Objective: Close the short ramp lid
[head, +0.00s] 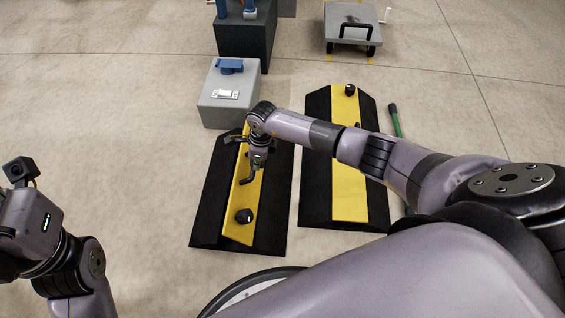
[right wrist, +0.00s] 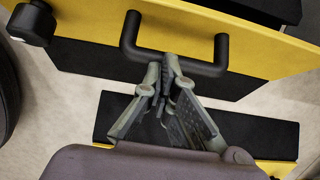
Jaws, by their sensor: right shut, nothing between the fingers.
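A black ramp (head: 268,225) with a yellow lid (head: 236,222) lies on the floor left of centre. The lid looks tilted up from the ramp along one edge; the exact angle is hard to tell. In the right wrist view the yellow lid (right wrist: 85,30) crosses the top, with a black bar handle (right wrist: 222,50) on it. My right gripper (head: 251,172) is over this lid. In the right wrist view the right gripper (right wrist: 168,62) is shut and empty, its fingertips at the handle's bar; contact is unclear.
A second black ramp (head: 314,190) with a yellow panel (head: 349,205) lies to the right. A grey box (head: 225,105) stands beyond the first ramp. A grey cart (head: 350,25) and a dark block (head: 245,35) stand farther back. A green-handled rod (head: 396,125) lies at right.

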